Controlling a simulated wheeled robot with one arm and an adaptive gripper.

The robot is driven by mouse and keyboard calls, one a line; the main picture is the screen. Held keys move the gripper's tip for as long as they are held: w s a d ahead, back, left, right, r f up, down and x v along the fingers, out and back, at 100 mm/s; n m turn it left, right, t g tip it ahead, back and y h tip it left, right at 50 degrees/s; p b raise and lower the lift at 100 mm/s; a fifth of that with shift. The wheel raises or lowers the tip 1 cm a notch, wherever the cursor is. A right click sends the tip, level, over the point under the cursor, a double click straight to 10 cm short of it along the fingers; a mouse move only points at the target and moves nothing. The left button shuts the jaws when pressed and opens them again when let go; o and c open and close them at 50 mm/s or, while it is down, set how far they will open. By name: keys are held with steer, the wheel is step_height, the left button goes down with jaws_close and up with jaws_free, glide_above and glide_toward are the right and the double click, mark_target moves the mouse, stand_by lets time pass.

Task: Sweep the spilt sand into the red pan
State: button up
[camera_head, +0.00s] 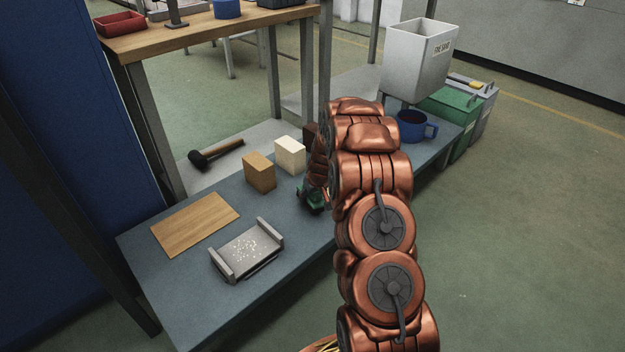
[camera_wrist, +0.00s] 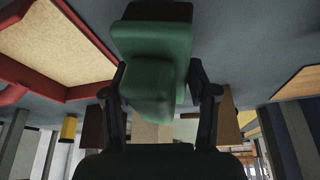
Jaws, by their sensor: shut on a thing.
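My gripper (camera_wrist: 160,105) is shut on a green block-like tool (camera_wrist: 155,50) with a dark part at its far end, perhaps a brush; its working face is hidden. In the head view the green tool (camera_head: 310,199) is low over the bench, beside my arm; I cannot tell if it touches. A red-rimmed tray or pan (camera_wrist: 78,92) with a tan, speckled inside is at the upper left of the wrist view, apart from the tool. I cannot tell if that tan is sand. My arm hides this area in the head view.
The grey-blue bench (camera_head: 165,300) also bears a grey tray (camera_head: 222,268) with pale grains, a wooden board (camera_head: 195,223), a tan block (camera_head: 260,172), a cream block (camera_head: 290,155) and a blue mug (camera_head: 413,127). A black-headed mallet (camera_head: 215,153) lies behind. A red bin (camera_head: 118,24) stands on the upper table.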

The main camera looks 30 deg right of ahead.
steer(key=shift+s+d+r+p, duration=0.1)
steer(key=shift+r+p, duration=1.2)
steer(key=shift+r, duration=1.85)
